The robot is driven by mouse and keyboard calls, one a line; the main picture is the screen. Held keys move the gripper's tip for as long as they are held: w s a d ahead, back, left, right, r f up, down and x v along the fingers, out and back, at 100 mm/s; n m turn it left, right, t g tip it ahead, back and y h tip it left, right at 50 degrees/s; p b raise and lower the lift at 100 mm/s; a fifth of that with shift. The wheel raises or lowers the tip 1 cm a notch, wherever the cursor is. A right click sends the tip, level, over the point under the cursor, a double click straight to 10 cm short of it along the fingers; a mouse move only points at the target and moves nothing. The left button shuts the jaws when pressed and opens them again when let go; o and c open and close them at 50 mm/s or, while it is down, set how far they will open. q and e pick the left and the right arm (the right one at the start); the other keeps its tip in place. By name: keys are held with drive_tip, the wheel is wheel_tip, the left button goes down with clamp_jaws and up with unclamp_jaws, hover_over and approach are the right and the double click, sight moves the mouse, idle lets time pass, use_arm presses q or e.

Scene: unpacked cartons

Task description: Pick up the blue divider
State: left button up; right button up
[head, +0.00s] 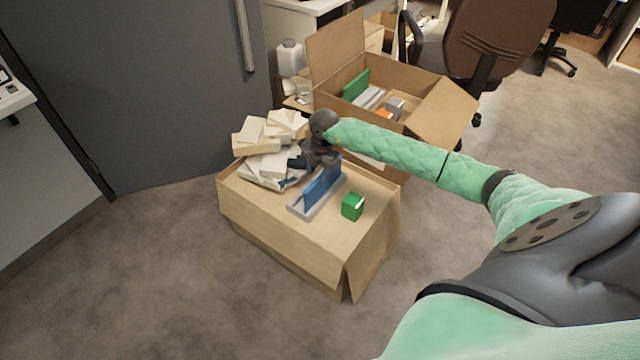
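The blue divider (321,186) stands upright in a grey slotted holder (303,209) on top of a closed-looking carton (285,232). My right arm reaches in from the right, and my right gripper (322,162) is right above the far end of the divider. Its dark fingers overlap the divider's top edge in the picture. They are too small to tell whether they are open, shut or touching it. My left gripper is out of the picture.
A green box (352,207) sits just right of the holder. Several cream blocks (262,138) are piled behind it on the left. An open carton (338,87) with a green divider (355,84) and other items stands behind. Bare floor lies to the front and left.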

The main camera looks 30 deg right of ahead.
sight(324, 185)
drive_tip(key=d, duration=0.1)
drive_tip(key=w+d+h, duration=0.1)
drive_tip(key=d, duration=0.1)
drive_tip(key=shift+w+d+f+g, duration=0.15)
drive_tip(key=shift+w+f+g, duration=0.05)
drive_tip(key=shift+f+g, duration=0.1)
drive_tip(key=shift+d+f+m, duration=0.1)
drive_tip(key=shift+d+m, duration=0.05)
drive_tip(key=shift+m, duration=0.15)
drive_tip(key=shift+w+f+b, duration=0.2)
drive_tip(key=shift+f+b, duration=0.15)
drive_tip(key=shift+f, duration=3.15)
clamp_jaws()
